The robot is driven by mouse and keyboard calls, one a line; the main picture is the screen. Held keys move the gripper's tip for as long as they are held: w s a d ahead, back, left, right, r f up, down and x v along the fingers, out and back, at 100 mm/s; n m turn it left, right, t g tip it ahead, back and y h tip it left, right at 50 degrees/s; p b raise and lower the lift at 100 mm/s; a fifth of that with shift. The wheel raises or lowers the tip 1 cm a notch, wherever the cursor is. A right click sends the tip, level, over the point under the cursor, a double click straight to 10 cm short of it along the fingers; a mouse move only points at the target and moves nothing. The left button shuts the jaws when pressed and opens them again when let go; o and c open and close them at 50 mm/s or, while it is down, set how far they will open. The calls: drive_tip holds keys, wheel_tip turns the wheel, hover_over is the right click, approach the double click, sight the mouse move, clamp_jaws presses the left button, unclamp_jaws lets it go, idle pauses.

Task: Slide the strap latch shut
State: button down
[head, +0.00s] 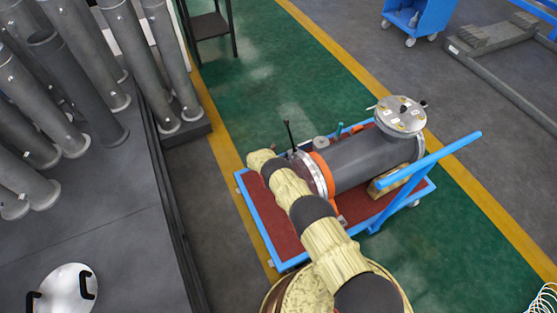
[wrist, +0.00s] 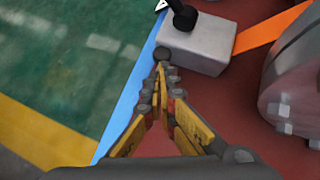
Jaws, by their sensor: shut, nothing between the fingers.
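The strap latch shows in the wrist view as a pale grey block (wrist: 195,45) with a black lever (wrist: 183,17) standing on it. An orange strap (wrist: 268,28) runs from the block toward the shell. My gripper (wrist: 163,68) is shut and empty, its tips beside the block's near left corner. A dark round knob (wrist: 162,54) sits at the tips; I cannot tell whether they touch it. In the head view the black lever (head: 288,135) stands upright beside the grey shell (head: 362,157), with the orange strap (head: 322,174) around it. My arm hides the block and fingers there.
The shell lies on a red-decked cart with a blue rim (head: 243,190) and blue push handle (head: 430,160). A round cover (head: 401,112) tops its far end. Grey pipes (head: 70,90) stand at left.

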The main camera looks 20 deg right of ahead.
drive_tip(key=shift+a, duration=0.1)
drive_tip(key=shift+s+a, duration=0.2)
drive_tip(key=shift+a, duration=0.1)
drive_tip(key=a, duration=0.1)
drive_tip(key=s+a, duration=0.1)
drive_tip(key=shift+s+a, duration=0.3)
drive_tip(key=p+v, duration=0.4)
drive_tip(key=v, duration=0.6)
drive_tip(key=shift+p, duration=0.35)
drive_tip(key=shift+s, duration=0.1)
